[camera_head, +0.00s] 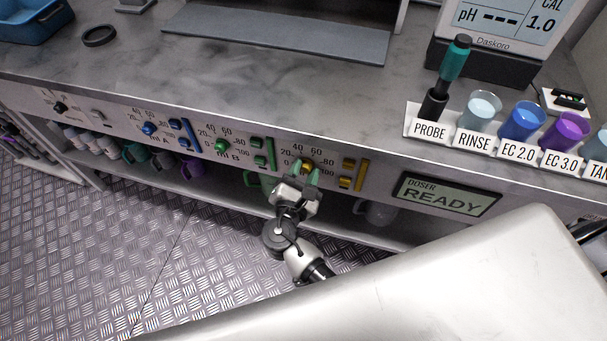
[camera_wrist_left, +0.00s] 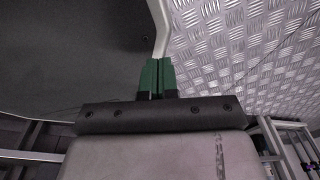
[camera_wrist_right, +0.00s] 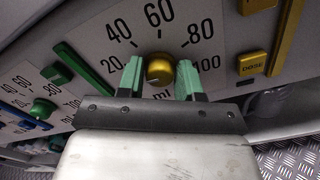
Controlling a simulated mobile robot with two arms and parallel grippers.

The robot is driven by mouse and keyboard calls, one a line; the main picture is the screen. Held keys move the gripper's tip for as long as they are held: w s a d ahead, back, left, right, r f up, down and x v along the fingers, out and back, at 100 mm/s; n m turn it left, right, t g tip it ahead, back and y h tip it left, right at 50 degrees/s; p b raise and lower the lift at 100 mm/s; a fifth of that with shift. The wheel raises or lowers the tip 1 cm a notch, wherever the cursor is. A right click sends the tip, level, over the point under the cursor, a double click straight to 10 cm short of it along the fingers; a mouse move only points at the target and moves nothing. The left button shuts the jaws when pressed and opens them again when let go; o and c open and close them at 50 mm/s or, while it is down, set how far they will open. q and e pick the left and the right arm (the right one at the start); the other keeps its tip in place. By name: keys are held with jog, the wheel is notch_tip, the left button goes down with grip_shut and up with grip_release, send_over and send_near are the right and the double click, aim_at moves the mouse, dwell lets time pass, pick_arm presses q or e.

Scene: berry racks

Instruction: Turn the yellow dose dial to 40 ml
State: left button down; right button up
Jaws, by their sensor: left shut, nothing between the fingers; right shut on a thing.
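The yellow dose dial (camera_head: 307,166) is on the front panel of the counter, at the right end of the row of dials. In the right wrist view the dial (camera_wrist_right: 159,68) sits between the green fingertips of my right gripper (camera_wrist_right: 160,79), which is shut on it. Printed numbers 20, 40, 60, 80 and 100 arc around the dial. I cannot make out which number its pointer faces. In the head view my right gripper (camera_head: 305,172) reaches up to the panel from below. My left gripper (camera_wrist_left: 156,76) shows only in its wrist view, shut and empty, away from the panel.
Yellow buttons (camera_head: 346,183) sit right of the dial, one marked DOSE (camera_wrist_right: 251,64). A green dial (camera_head: 221,145) and a blue dial (camera_head: 149,128) are to the left. The doser display (camera_head: 446,196) reads READY. A rack (camera_head: 480,143) with a probe and cups stands on the counter.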

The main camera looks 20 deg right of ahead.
jog(key=m+b, duration=0.2)
jog(key=m, duration=0.1)
jog(key=shift+d+f, duration=0.1)
pick_arm(q)
jog(key=w+d+r+b, duration=0.2)
jog(key=w+b, duration=0.2)
jog(key=w, duration=0.7)
pick_arm(e)
jog(key=m, duration=0.4)
jog(key=shift+f+m, duration=0.1)
jog(key=shift+m, duration=0.2)
jog(key=shift+m+b, duration=0.8)
jog(key=shift+m, duration=0.3)
jog(key=shift+m+b, duration=0.9)
jog(key=shift+m, duration=0.2)
pick_arm(q)
jog(key=w+r+t, duration=0.1)
jog(key=w+r, duration=0.2)
jog(key=r, duration=0.3)
jog(key=w+d+r, duration=0.1)
jog(key=w+r, duration=0.3)
jog(key=r, duration=0.2)
jog(key=shift+w+r+t, duration=0.25)
jog(key=shift+r+t, duration=0.1)
jog(key=shift+t, duration=0.05)
jog(key=shift+d, duration=0.1)
pick_arm(e)
jog(key=shift+r, duration=0.2)
jog(key=o, duration=0.9)
jog(key=shift+d+f, duration=0.1)
